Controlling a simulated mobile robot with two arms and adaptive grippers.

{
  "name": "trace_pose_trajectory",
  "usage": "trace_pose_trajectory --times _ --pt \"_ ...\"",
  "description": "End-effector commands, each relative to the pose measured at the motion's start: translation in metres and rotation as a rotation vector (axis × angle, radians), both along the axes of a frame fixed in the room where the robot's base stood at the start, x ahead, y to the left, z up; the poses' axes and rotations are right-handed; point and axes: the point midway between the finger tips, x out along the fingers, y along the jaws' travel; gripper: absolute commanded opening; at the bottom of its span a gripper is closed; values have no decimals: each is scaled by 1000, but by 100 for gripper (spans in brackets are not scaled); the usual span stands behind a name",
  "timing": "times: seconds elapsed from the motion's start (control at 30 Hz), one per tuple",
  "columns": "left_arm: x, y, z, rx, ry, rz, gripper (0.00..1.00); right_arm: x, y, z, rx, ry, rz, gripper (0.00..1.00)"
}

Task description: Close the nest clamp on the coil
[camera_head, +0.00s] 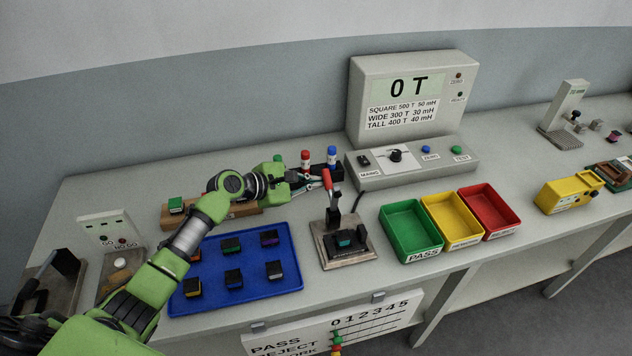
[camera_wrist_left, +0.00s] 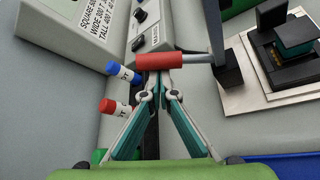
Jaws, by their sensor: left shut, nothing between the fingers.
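The nest clamp's red handle (camera_head: 327,179) stands raised above its dark post, beside the nest base (camera_head: 362,253). In the left wrist view the handle's red grip (camera_wrist_left: 172,61) lies across the picture just beyond my fingertips, and the coil (camera_wrist_left: 296,36) shows at the upper right. My left gripper (camera_head: 318,183) is shut and empty, its tips beside the red grip; I cannot tell if they touch it. It also shows in the left wrist view (camera_wrist_left: 158,88). My right gripper is not in view.
Red-capped (camera_head: 305,160) and blue-capped (camera_head: 331,156) bottles stand close behind my left gripper. A blue tray (camera_head: 240,295) with several parts lies in front of my arm. Green (camera_head: 412,249), yellow and red bins stand right of the nest. The tester (camera_head: 408,172) is behind.

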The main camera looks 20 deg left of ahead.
Motion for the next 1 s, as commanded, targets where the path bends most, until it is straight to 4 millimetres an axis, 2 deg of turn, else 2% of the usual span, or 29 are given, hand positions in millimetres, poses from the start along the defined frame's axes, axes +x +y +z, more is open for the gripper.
trace_pose_trajectory --times 0.63,0.87,1.0 --pt "-5 -5 10 75 -116 -2 0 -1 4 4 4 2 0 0" --pt "-12 -9 19 163 -247 0 0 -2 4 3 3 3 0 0" --pt "-18 -13 24 238 -358 -1 0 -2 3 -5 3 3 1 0"
